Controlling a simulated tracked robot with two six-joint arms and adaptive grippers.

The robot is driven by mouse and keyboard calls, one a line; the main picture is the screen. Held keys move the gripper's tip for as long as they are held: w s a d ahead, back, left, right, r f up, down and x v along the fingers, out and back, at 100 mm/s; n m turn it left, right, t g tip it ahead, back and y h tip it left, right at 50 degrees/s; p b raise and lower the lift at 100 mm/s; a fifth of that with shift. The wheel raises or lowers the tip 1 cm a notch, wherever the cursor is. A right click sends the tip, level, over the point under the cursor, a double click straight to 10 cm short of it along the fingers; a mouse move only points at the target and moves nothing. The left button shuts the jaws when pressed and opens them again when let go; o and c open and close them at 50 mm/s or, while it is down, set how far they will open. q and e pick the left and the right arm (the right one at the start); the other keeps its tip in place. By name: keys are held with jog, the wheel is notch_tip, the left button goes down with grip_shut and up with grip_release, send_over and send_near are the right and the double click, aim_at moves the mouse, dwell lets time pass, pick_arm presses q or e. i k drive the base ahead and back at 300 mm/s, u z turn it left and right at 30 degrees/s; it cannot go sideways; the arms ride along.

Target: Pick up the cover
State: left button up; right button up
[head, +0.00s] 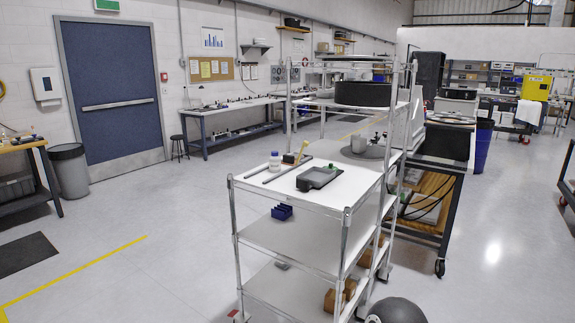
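No thing in the head view is clearly marked as the cover. A wide black round piece (363,94) sits high on the rear rack, behind the front cart. A grey round plate (362,152) with small fittings on it lies on a lower level beneath that piece. A flat dark tray-like piece (320,178) with a small green part lies on the front cart's white top (335,194). I cannot tell which of these is the cover. Neither of my grippers shows in this view.
A blue bin (282,211) is on the middle shelf. A dark-framed table (455,165) stands close right. Open floor (150,215) lies left.

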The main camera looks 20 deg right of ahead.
aim_at(331, 167)
jog(key=u, duration=0.05)
jog(key=i, duration=0.9)
jog(key=z, duration=0.45)
